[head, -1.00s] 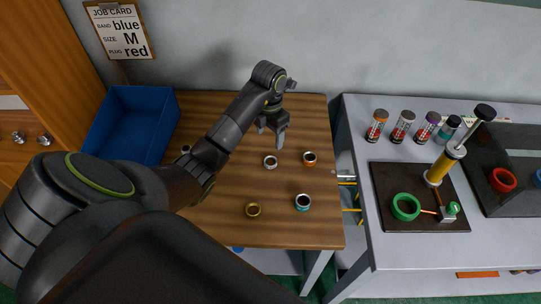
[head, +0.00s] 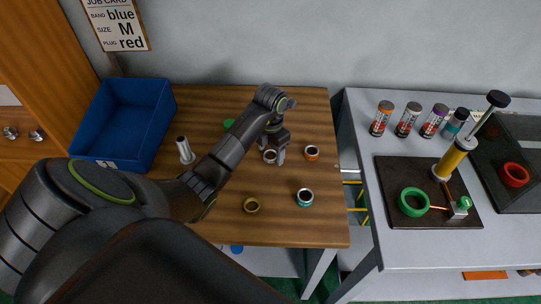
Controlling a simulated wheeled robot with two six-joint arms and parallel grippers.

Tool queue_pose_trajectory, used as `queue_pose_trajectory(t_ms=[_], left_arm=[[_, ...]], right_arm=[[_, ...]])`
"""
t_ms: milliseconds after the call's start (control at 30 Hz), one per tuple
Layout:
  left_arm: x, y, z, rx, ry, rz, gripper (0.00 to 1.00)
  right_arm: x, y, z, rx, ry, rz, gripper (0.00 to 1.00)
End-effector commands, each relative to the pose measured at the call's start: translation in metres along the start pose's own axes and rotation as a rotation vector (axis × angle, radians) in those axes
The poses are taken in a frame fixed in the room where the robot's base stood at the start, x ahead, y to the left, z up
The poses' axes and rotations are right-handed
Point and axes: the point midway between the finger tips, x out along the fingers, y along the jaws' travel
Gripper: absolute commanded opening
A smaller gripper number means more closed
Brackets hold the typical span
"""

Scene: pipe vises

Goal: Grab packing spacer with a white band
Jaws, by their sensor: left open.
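The packing spacer with a white band (head: 269,156) is a small pale ring on the wooden table. My left gripper (head: 272,154) is open just over it, with its fingers at either side of the ring in the picture. I cannot tell whether the fingers touch the ring. My right gripper is out of view.
A blue bin (head: 130,118) stands at the table's left, with a silver cylinder (head: 185,150) beside it. A green object (head: 228,125) is partly hidden behind my left arm. On the grey bench at right are several small canisters (head: 407,120) and a dark plate (head: 390,190).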

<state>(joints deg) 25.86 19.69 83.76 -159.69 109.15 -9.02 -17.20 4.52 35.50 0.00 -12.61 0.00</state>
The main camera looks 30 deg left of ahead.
Motion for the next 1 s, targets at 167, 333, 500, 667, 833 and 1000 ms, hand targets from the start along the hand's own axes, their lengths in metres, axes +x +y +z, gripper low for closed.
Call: queue_pose_trajectory(t_ms=[167, 333, 500, 667, 833, 1000], left_arm=[[0.004, 0.000, 0.000, 0.001, 0.000, 0.000, 0.64], [0.004, 0.000, 0.000, 0.000, 0.000, 0.000, 0.55], [0.004, 0.000, 0.000, 0.000, 0.000, 0.000, 0.33], [0.004, 0.000, 0.000, 0.000, 0.000, 0.000, 0.16], [0.003, 0.000, 0.000, 0.000, 0.000, 0.000, 0.16], [-0.009, 0.001, 0.001, 0.000, -0.004, 0.002, 0.16]], right_arm=[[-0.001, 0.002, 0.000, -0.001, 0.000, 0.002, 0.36], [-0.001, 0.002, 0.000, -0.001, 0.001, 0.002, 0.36], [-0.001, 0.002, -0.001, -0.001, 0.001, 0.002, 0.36], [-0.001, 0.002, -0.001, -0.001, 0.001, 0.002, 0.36], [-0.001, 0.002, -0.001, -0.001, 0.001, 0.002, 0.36], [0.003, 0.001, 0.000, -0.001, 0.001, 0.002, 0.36]])
